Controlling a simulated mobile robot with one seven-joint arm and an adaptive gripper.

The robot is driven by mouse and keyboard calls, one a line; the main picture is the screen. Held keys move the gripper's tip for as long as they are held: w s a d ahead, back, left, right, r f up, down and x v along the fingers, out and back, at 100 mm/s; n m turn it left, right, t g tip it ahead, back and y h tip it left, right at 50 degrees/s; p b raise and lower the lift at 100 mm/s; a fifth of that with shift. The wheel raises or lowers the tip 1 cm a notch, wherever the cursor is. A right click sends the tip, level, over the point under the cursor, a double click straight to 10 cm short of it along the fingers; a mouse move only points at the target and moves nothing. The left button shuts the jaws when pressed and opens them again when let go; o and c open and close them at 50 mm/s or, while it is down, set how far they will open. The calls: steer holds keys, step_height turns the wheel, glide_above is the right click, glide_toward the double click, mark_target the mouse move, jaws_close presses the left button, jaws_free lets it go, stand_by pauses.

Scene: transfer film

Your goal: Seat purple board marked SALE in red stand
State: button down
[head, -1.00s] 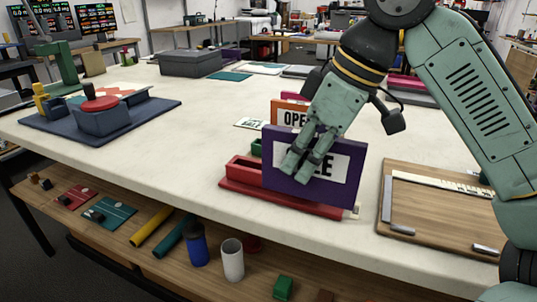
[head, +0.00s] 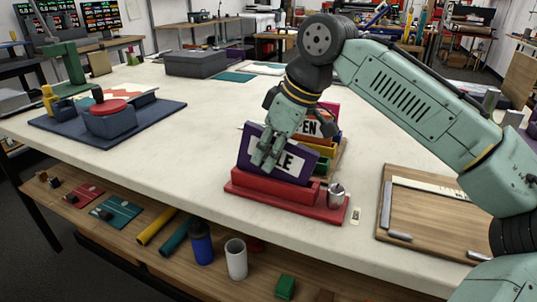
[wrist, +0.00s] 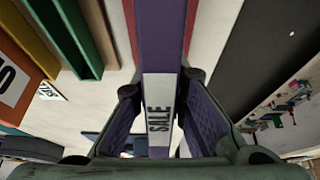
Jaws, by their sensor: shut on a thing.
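The purple board marked SALE (head: 291,176) is in my gripper (head: 266,158), which is shut on its left part. The board leans, its top edge sloping down to the right. Its lower edge is hidden behind the front wall of the red stand (head: 275,195). In the wrist view the board (wrist: 163,40) runs between my two fingers (wrist: 161,88), with its white SALE label (wrist: 158,105) facing the camera. Thin red strips of the stand (wrist: 129,20) show along both sides of the board. I cannot tell how deep the board sits.
A small metal cup (head: 337,196) stands at the red stand's right end, beside a small tag (head: 355,216). Close behind are an orange OPEN board (head: 322,129) and coloured stands. A wooden board (head: 435,215) lies right. The table left of the red stand is clear.

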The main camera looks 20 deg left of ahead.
steer(key=c, duration=1.8)
jaws_free()
steer(key=shift+f, duration=0.75)
steer(key=shift+c, duration=0.2)
steer(key=shift+o, duration=1.2)
steer(key=shift+r, duration=0.15)
steer(key=v, duration=1.2)
steer(key=shift+w+r, duration=0.15)
steer(key=shift+w, duration=0.05)
steer(key=shift+s, duration=0.1)
